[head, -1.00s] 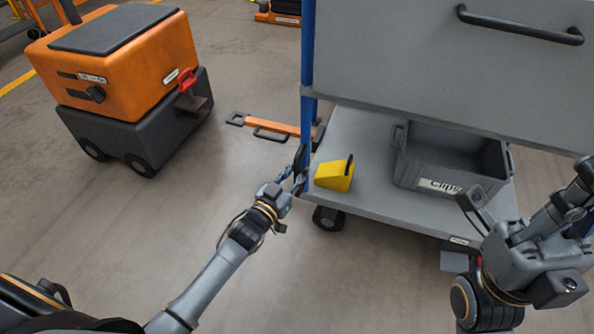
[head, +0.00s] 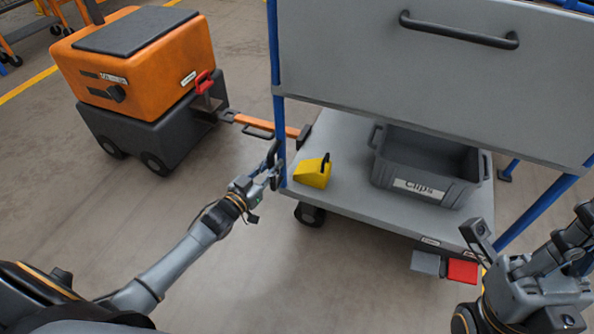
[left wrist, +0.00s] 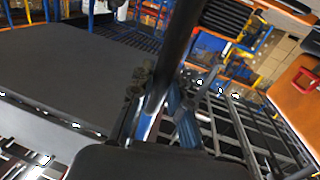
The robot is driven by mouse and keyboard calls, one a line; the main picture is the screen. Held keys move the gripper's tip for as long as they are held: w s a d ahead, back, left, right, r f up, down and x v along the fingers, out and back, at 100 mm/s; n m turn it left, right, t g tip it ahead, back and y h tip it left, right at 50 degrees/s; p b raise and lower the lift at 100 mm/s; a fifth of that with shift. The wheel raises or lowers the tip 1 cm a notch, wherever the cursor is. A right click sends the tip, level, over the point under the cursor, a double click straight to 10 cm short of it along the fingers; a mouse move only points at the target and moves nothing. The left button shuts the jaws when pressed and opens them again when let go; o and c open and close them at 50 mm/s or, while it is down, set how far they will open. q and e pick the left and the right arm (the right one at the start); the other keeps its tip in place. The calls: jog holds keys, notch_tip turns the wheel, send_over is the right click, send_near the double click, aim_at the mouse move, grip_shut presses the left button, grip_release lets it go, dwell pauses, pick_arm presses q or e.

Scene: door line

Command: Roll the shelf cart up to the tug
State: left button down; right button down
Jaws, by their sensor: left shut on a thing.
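The shelf cart (head: 330,125) has grey shelves, a grey upper panel with a black handle (head: 458,30), and blue posts (head: 279,130). The orange and black tug (head: 140,70) stands to the left, with a red-handled hitch (head: 205,88). The cart's orange drawbar (head: 255,123) points at it, its end close to the hitch; I cannot tell if they touch. My right gripper (head: 490,240) is at lower right, its jaws unclear.
A yellow wheel chock (head: 313,173) and a grey bin labelled Clips (head: 430,170) sit on the lower shelf. A grey pedal (head: 425,262) and a red pedal (head: 462,271) hang under the cart's front edge.

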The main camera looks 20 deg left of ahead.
pick_arm(q)
jog(key=a, duration=0.9)
jog(key=shift+w, duration=0.15)
jog(key=shift+f, duration=0.1)
jog(key=c, duration=1.3)
grip_release()
jog(key=v, duration=1.2)
jog(key=shift+a, duration=0.1)
